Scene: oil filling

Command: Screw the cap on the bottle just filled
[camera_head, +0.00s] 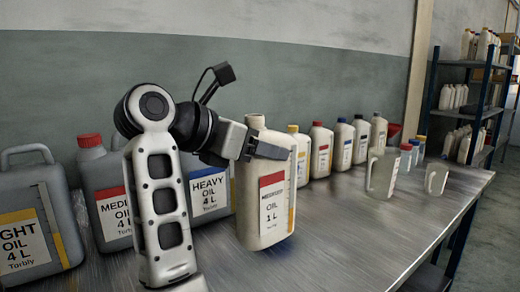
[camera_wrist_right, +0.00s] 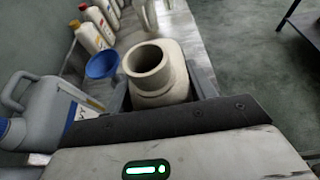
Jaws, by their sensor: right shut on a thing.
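My left gripper is not in view.
Large grey 4 L canisters (camera_head: 30,220) stand at the left. Capped 1 L bottles (camera_head: 320,152) line the back. A blue funnel (camera_wrist_right: 103,64) shows beside the bottle. Two measuring jugs (camera_head: 381,175) stand at the right. The table front (camera_head: 340,245) is clear.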

